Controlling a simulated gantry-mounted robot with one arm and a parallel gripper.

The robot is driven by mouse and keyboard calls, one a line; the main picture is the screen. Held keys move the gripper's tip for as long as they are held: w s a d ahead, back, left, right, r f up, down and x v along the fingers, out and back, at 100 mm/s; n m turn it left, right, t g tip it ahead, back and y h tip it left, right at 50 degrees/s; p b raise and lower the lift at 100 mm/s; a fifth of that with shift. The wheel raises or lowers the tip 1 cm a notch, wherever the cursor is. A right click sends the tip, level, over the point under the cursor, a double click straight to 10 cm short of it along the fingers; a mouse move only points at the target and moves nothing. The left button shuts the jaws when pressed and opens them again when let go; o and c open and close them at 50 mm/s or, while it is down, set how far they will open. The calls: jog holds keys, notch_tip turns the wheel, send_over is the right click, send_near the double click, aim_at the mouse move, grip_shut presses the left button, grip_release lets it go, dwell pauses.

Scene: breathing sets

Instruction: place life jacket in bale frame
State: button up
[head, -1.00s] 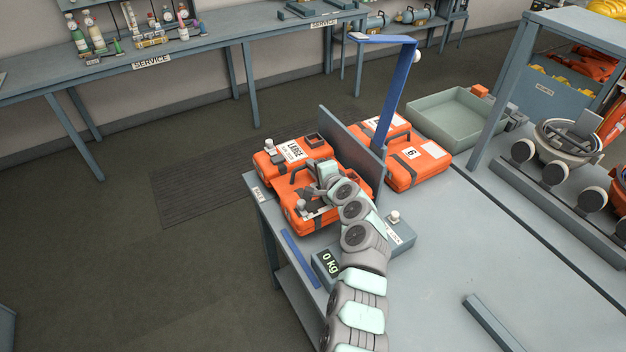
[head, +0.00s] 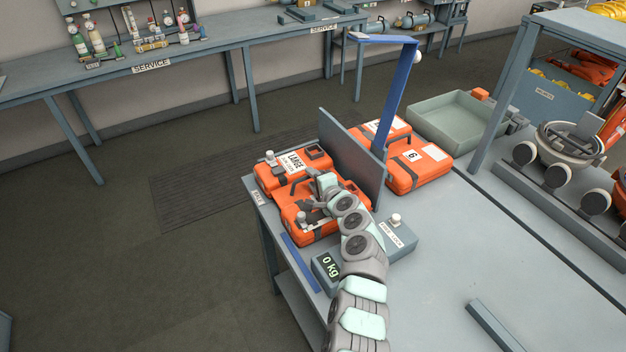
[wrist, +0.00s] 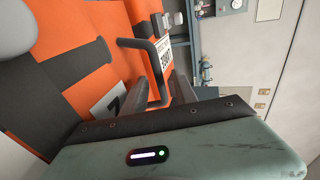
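The life jacket in my gripper is an orange pack (head: 352,200) with dark straps and a black handle, at the left end of the table in the head view. It also shows in the wrist view (wrist: 45,95), with a "7" label. My gripper (head: 312,208) is at its handle and appears shut on it; the fingers (wrist: 170,98) partly hide the grip. The bale frame appears to be the area by the "BALE" label (head: 258,198), beside an upright grey plate (head: 350,155). An orange pack marked "LARGE" (head: 268,178) lies directly behind the held one.
More orange packs (head: 425,165) lie beyond the plate near a blue post (head: 392,100). A scale (head: 327,268) reading 0 kg is close in front. A green tray (head: 455,120) and a grey rack (head: 550,190) stand to the right. The table's middle is clear.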

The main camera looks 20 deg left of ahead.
jog(key=shift+r, duration=0.1)
jog(key=shift+s+d+r+p, duration=0.2)
jog(key=shift+r+p, duration=0.1)
jog(key=shift+p, duration=0.1)
jog(key=p+v, duration=0.2)
jog(key=v, duration=0.9)
jog(key=shift+s+d+f, duration=0.1)
jog(key=shift+s+f, duration=0.05)
dwell(1.8)
